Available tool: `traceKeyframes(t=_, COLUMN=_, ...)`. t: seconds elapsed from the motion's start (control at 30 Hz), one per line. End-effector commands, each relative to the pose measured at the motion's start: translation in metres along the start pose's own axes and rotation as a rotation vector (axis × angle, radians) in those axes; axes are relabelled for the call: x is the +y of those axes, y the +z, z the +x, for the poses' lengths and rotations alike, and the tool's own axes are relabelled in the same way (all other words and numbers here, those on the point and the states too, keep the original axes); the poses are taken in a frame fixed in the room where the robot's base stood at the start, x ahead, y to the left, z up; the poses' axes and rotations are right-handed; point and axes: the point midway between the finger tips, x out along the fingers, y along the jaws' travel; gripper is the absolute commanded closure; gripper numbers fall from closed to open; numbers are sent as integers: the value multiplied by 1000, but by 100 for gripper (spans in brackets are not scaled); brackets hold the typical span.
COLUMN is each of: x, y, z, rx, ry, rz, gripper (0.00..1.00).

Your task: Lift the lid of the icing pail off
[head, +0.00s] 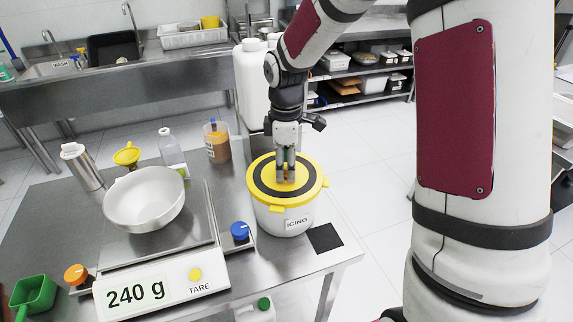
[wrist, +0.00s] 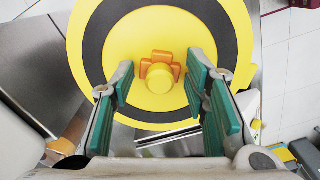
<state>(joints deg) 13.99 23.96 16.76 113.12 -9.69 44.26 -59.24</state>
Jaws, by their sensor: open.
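The icing pail (head: 286,221) is white with an "ICING" label and stands on the steel table near its right end. Its yellow lid (head: 262,196) with a black ring sits on top of it. In the wrist view the lid (wrist: 122,50) fills the upper middle, with a round yellow knob (wrist: 160,78) and orange pieces beside it at the centre. My gripper (head: 285,178) is directly above the lid's centre, pointing down. In the wrist view my gripper (wrist: 160,95) is open, with its green-padded fingers on either side of the knob and visibly apart from it.
Left of the pail are a scale (head: 165,255) reading 240 g with a white bowl (head: 145,205) on it, a blue knob (head: 240,231) and a brown-filled container (head: 217,142). A large white canister (head: 250,80) stands behind. A black square (head: 324,238) lies at the right front.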

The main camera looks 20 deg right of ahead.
Motion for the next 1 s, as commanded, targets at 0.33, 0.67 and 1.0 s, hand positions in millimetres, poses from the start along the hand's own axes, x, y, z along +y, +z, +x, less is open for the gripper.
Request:
traceKeyframes(t=0.33, x=0, y=0, z=5, rx=0, ry=0, rz=0, gripper=58)
traceKeyframes(t=0.67, x=0, y=0, z=4, rx=0, ry=0, rz=0, gripper=100)
traceKeyframes(t=1.0, x=0, y=0, z=3, rx=0, ry=0, rz=0, gripper=100)
